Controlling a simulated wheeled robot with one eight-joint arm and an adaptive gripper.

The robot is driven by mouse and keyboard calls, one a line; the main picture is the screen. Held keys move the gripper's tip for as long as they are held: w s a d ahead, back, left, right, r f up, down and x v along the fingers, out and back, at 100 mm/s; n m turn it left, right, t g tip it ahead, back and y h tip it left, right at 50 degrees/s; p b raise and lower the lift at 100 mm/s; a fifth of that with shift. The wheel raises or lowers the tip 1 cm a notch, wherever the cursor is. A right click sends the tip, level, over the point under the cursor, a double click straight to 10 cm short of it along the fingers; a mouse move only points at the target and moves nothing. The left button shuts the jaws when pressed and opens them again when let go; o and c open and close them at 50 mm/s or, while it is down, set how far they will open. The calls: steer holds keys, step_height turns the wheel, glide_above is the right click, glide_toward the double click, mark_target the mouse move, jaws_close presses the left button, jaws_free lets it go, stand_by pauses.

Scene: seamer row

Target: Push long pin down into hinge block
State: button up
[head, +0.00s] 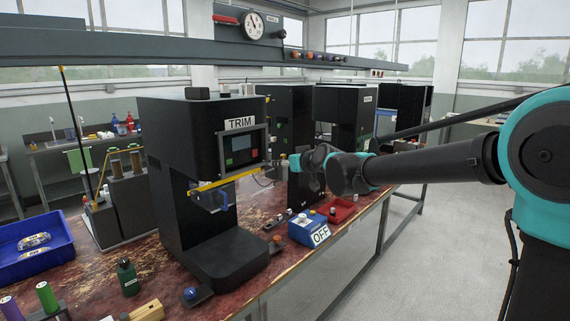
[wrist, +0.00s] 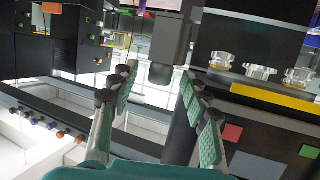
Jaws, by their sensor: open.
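My gripper (head: 288,163) is at the right side of the machine labelled TRIM (head: 180,130), beyond the near end of my arm. In the wrist view my gripper (wrist: 158,78) is open, with its two green-padded fingers apart. A dark block with a rounded end (wrist: 168,60) shows between and beyond the fingers; I cannot tell whether it is the hinge block. A yellow bar (head: 222,181) crosses the front of the TRIM machine and runs toward the gripper. I cannot pick out the long pin or the hinge block with certainty in either view.
A blue box marked OFF (head: 303,231) and a red tray (head: 338,211) are on the bench (head: 265,265) below the arm. A blue tray (head: 35,255) is at the left. More black machines stand behind. The aisle floor (head: 360,280) is clear.

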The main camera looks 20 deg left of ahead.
steer(key=v, duration=1.2)
